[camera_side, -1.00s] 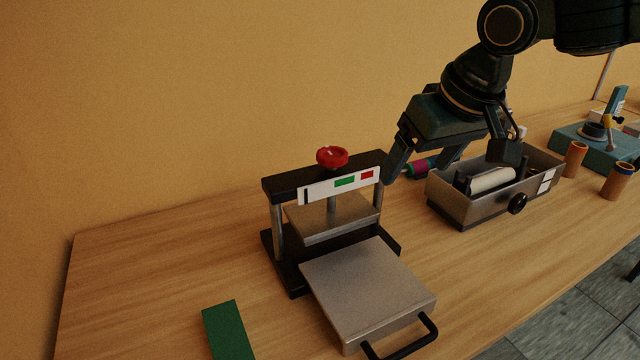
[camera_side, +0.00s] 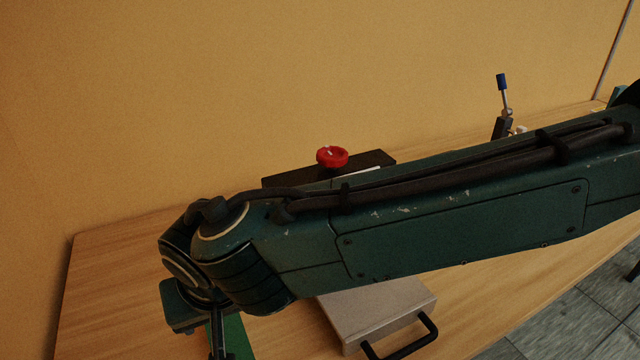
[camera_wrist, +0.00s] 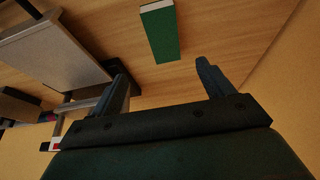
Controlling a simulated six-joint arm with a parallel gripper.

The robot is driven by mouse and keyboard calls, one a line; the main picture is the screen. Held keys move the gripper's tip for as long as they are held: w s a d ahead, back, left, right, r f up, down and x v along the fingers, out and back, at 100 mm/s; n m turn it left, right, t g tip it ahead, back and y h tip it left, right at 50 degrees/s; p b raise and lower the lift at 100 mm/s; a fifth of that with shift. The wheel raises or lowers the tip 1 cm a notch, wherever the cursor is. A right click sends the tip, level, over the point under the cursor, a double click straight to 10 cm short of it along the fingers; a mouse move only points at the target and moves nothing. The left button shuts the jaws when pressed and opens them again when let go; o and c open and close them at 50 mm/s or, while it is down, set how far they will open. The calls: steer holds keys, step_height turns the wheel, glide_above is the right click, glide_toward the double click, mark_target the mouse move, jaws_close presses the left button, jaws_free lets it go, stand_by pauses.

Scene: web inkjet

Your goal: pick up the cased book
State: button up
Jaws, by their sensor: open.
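The cased book is a flat green block with a pale edge, lying on the wooden table. It shows in the wrist view (camera_wrist: 160,34), beyond my fingertips and roughly in line with the gap between them. In the side view only a part of the book (camera_side: 237,340) shows at the bottom edge, behind my gripper. My gripper (camera_wrist: 165,76) is open and empty in the wrist view, with clear space between its fingers and the book. In the side view a finger of my gripper (camera_side: 218,345) hangs over the book, and the frame's edge cuts it off.
The press, with its red knob (camera_side: 332,157), stands behind my arm and is mostly hidden. Its grey metal slab (camera_side: 375,308) with a black handle juts forward, right of the book. A blue-tipped lever (camera_side: 502,90) rises at the back right.

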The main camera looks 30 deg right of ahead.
steer(key=a, duration=0.1)
glide_above(228, 337)
steer(key=s, duration=0.3)
steer(key=shift+w+f, duration=0.2)
steer(key=shift+f, duration=4.15)
steer(key=shift+f, duration=0.1)
steer(key=shift+x, duration=2.5)
steer(key=shift+w, duration=0.1)
steer(key=c, duration=1.1)
